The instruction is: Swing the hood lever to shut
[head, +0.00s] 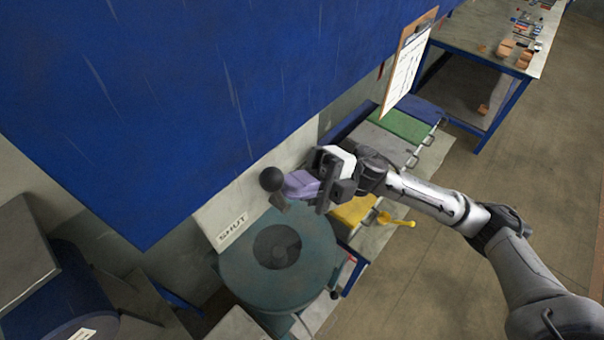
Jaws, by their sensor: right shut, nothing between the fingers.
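The big blue hood (170,90) fills the upper left of the head view. The hood lever shows as a black ball knob (271,179) just below the hood's lower edge, with a short grey piece under it. A pale plate (215,217) beside it carries a "SHUT" label (232,229). My right gripper (292,186) comes in from the right, shut and empty, its purplish end close against the right side of the knob. I cannot tell whether they touch. Most of the lever is hidden. My left gripper is out of view.
A teal round machine (317,263) with a dark centre stands below the lever. A clipboard (407,62) hangs at the hood's right end. A blue-legged table (480,45) stands back right. The floor at right is clear.

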